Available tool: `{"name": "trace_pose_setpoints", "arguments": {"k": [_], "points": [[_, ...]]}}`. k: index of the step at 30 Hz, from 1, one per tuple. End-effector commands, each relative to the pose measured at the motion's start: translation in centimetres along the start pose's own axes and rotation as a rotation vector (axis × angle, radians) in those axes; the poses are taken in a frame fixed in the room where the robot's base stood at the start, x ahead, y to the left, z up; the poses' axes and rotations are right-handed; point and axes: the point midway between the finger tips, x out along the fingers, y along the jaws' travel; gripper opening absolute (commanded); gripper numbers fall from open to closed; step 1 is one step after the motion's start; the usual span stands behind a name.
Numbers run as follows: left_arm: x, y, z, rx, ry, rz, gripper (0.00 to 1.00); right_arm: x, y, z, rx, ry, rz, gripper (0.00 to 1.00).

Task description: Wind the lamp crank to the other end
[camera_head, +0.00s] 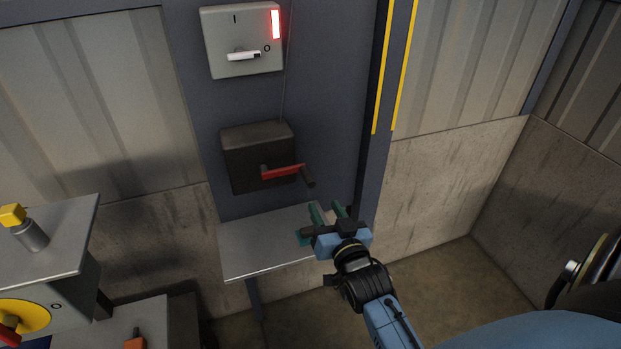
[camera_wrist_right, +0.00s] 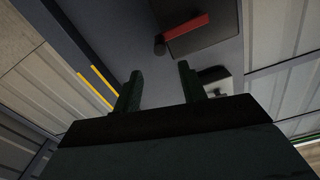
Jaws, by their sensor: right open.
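The crank is a dark box (camera_head: 250,150) on the blue-grey wall panel, with a red arm (camera_head: 282,171) pointing right and a dark handle (camera_head: 308,177) at its end. My right gripper (camera_head: 328,211) is open and empty, below and to the right of the handle, apart from it. In the right wrist view, the red arm (camera_wrist_right: 186,27) and handle (camera_wrist_right: 159,45) show beyond the open fingers (camera_wrist_right: 159,75). My left gripper is not in view.
A grey switch box (camera_head: 225,55) with a lit red lamp hangs above the crank. A metal shelf (camera_head: 255,247) juts out below it. A yellow-striped post (camera_head: 385,80) stands to the right. A bench with a yellow knob (camera_head: 13,215) is at the left.

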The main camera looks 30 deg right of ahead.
Motion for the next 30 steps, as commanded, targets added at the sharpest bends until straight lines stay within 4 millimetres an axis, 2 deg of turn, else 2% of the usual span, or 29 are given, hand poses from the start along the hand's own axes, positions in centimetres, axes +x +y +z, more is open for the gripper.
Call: {"name": "trace_pose_setpoints", "arguments": {"k": [9,15,21,30], "points": [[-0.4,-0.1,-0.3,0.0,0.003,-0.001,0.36,6.6,0.0,-0.1,-0.001,0.001,0.0,0.41],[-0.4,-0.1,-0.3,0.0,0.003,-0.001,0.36,9.9,0.0,0.0,-0.001,0.0,0.0,0.41],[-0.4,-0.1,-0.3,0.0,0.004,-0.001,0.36,11.6,0.0,0.0,0.0,-0.001,0.0,0.41],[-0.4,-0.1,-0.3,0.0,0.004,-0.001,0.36,11.8,0.0,0.1,-0.001,-0.002,0.0,0.41]]}}
